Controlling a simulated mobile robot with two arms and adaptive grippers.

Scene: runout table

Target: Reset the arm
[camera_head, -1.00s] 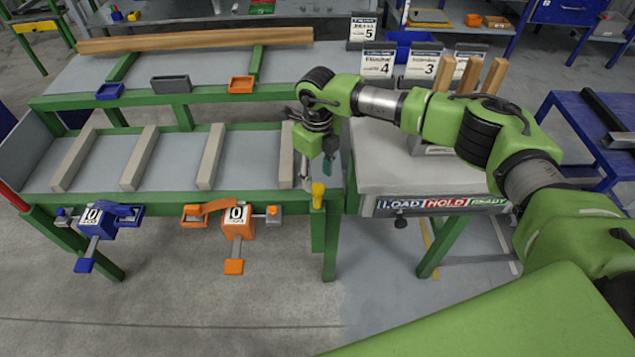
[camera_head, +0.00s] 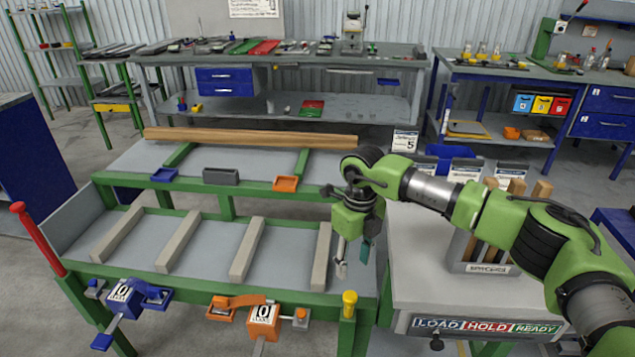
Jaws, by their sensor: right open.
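My right arm reaches in from the right, its green links stretched over the grey cart top. My right gripper (camera_head: 353,262) points down near the right end of the green runout table (camera_head: 200,283). It is open with nothing between its fingers, just right of the last grey crossbar (camera_head: 321,257). Whether its fingertips touch anything is hard to tell. My left gripper is not in view.
A long wooden beam (camera_head: 250,138) lies on the raised rear shelf. Blue (camera_head: 122,297) and orange (camera_head: 262,318) clamps sit on the front rail, beside a yellow-capped post (camera_head: 349,300). A red-topped post (camera_head: 38,238) stands left. A holder with wooden blocks (camera_head: 482,250) stands on the cart.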

